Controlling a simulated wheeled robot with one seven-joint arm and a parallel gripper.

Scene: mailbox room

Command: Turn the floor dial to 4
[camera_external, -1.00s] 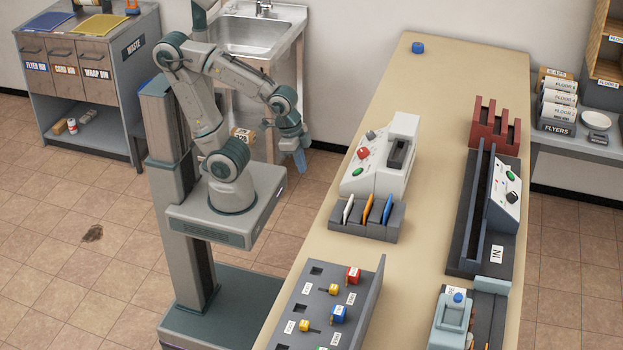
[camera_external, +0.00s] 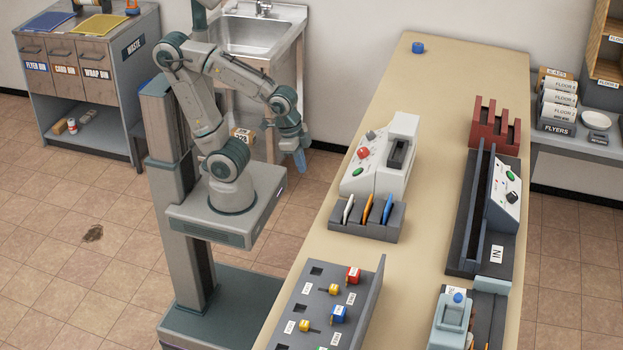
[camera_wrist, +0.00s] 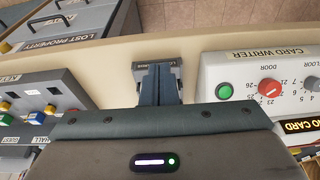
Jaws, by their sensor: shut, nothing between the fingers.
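The white card writer (camera_external: 400,150) stands on the counter. In the wrist view its panel (camera_wrist: 245,70) shows a green button (camera_wrist: 224,91), a red door dial (camera_wrist: 271,88) and, at the right edge, the grey floor dial (camera_wrist: 311,83). The floor dial also shows in the external view (camera_external: 370,135); its pointer setting is too small to read. My gripper (camera_external: 300,164) is shut and empty, pointing down left of the counter, apart from the card writer. In the wrist view its fingers (camera_wrist: 160,82) are together, left of the panel.
A grey card rack (camera_external: 365,222) with upright cards stands in front of the card writer. A key panel (camera_external: 322,300) is nearer. A sink (camera_external: 260,38) is behind my arm. The counter's middle strip is clear.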

